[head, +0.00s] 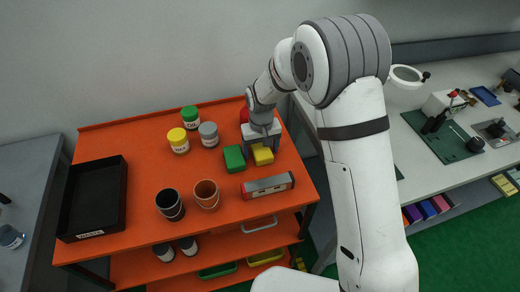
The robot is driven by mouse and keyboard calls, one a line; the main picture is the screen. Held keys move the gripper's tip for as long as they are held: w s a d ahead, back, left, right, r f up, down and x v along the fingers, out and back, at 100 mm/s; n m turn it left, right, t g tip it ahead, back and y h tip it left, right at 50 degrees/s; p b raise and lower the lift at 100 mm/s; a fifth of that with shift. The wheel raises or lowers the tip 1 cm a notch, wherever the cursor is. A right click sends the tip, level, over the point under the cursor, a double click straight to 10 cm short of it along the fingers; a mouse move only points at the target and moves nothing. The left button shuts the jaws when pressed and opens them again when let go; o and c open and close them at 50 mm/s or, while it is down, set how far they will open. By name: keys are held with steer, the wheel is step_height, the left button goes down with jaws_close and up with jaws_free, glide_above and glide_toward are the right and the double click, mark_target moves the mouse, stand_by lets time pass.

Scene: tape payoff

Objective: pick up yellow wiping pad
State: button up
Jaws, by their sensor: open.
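The yellow wiping pad (262,155) is a small yellow block on the right part of the orange cart top (140,155). A green pad (234,158) lies just to its left. My gripper (260,143) is at the pad's far side, seen from above and behind. Its fingertips are mostly hidden, and I cannot tell whether they touch the pad. My gripper is open.
A red object (244,115) is partly hidden behind my gripper. A red-and-grey box (268,185) lies nearer. Jars with yellow (178,140), green (190,117) and grey (209,134) lids, two cups (207,195) and a black tray (121,200) share the cart.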

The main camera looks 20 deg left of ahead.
mark_target(261, 149)
steer(key=shift+f, duration=0.1)
steer(key=c, duration=1.1)
step_height(261, 149, up, 10)
steer(key=shift+b, duration=0.9)
steer(key=o, duration=0.5)
steer(key=c, duration=0.4)
